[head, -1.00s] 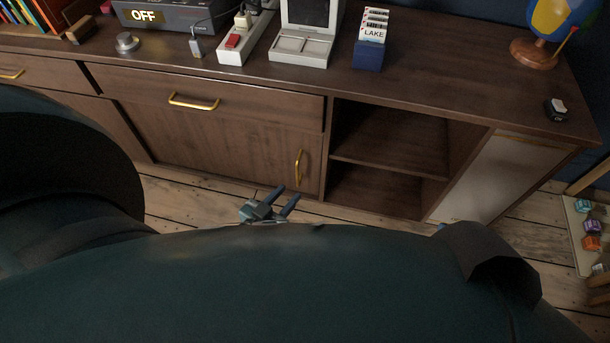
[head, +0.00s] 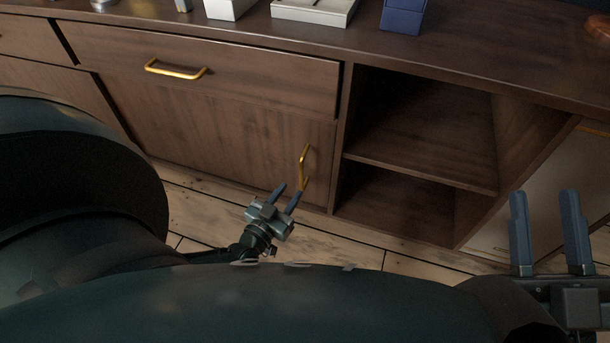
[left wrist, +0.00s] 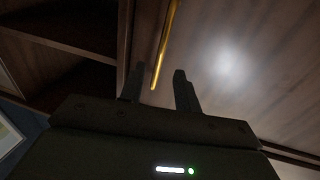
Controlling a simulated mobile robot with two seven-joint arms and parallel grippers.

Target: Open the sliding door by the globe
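The globe itself is out of view now. My right gripper (head: 543,196) is open and empty, its fingers overlapping the panel in the picture. My left gripper (head: 287,192) is open, low in front of the wooden door with an upright brass handle (head: 304,168). In the left wrist view this handle (left wrist: 166,45) reaches down between the open fingers (left wrist: 158,80); I cannot tell whether they touch it.
An open two-level shelf (head: 420,170) lies between the wooden door and the pale panel. A drawer with a brass handle (head: 176,70) is above the door. A blue box (head: 403,16) stands on the cabinet top. Bare plank floor (head: 340,248) is in front.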

